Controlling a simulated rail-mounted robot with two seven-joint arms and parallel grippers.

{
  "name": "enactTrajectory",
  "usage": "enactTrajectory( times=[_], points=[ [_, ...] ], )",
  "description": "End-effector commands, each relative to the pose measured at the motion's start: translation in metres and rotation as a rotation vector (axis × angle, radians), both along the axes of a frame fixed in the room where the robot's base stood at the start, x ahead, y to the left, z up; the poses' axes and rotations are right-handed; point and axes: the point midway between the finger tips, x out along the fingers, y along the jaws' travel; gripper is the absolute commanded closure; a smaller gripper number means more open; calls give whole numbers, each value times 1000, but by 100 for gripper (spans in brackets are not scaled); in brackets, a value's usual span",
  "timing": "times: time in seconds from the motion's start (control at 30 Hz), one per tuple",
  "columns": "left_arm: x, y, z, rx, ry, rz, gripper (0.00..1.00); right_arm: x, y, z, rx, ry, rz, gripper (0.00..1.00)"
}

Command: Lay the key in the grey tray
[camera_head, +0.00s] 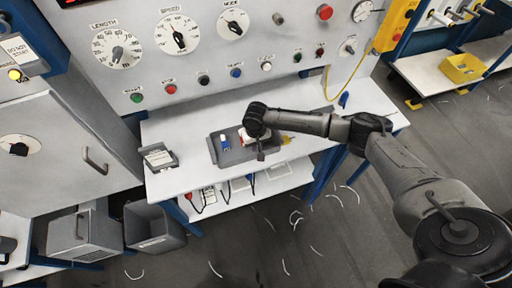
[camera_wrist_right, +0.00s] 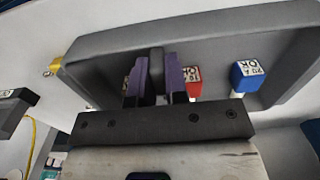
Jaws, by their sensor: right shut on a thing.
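The grey tray (camera_head: 235,158) lies on the white table, and its wall spans the right wrist view (camera_wrist_right: 220,45). My right gripper (camera_head: 261,154) is over the right part of the tray. In the wrist view its purple-sided fingers (camera_wrist_right: 157,75) are shut on a dark grey piece (camera_wrist_right: 157,62), seemingly the key; its shape is mostly hidden. I cannot tell whether it touches the tray floor. My left gripper is not in view.
A blue labelled block (camera_wrist_right: 248,75) and a red labelled block (camera_wrist_right: 192,84) are in the tray. A small yellow thing (camera_head: 287,140) is at the tray's right end. A labelled box (camera_head: 159,158) stands left of it. The control panel (camera_head: 200,60) rises behind.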

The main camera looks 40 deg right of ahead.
Motion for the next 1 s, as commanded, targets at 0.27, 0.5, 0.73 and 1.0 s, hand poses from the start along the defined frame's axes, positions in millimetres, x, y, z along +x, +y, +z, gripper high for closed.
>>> enactTrajectory(
  times=[0.27, 0.5, 0.73, 1.0],
  points=[
    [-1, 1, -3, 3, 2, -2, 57, 0, 0, -21, -1, 0, -1, 100],
    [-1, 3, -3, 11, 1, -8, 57, -1, 0, -22, 0, 1, -1, 100],
    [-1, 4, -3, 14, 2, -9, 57, 0, 0, -24, 0, 0, -1, 70],
    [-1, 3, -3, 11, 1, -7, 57, 0, 0, -23, 0, 0, -1, 61]
  ],
)
